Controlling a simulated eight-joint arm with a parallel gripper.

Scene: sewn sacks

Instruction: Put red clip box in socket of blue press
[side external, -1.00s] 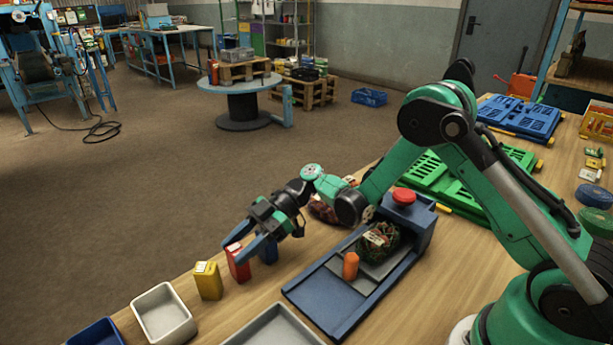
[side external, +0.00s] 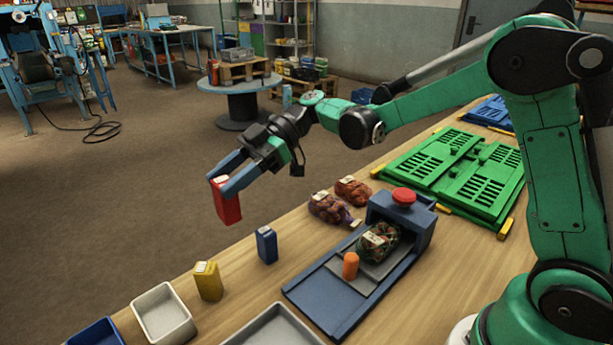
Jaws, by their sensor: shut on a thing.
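The red clip box (side external: 226,203) is held upright in the air, slightly tilted, over the table's far left edge. My gripper (side external: 226,182) is shut on it, with its blue fingers on either side of the box's upper part. The blue press (side external: 415,224) stands on the table to the right, with a red button (side external: 404,196) on top and a long flat bed toward the front. A netted sack (side external: 379,242) lies on the bed under the press head. An orange peg (side external: 350,266) stands in front of it. I cannot make out the socket clearly.
A blue box (side external: 267,245) and a yellow box (side external: 208,281) stand along the table edge. A white tray (side external: 163,313) and a grey tray (side external: 275,328) are in front.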

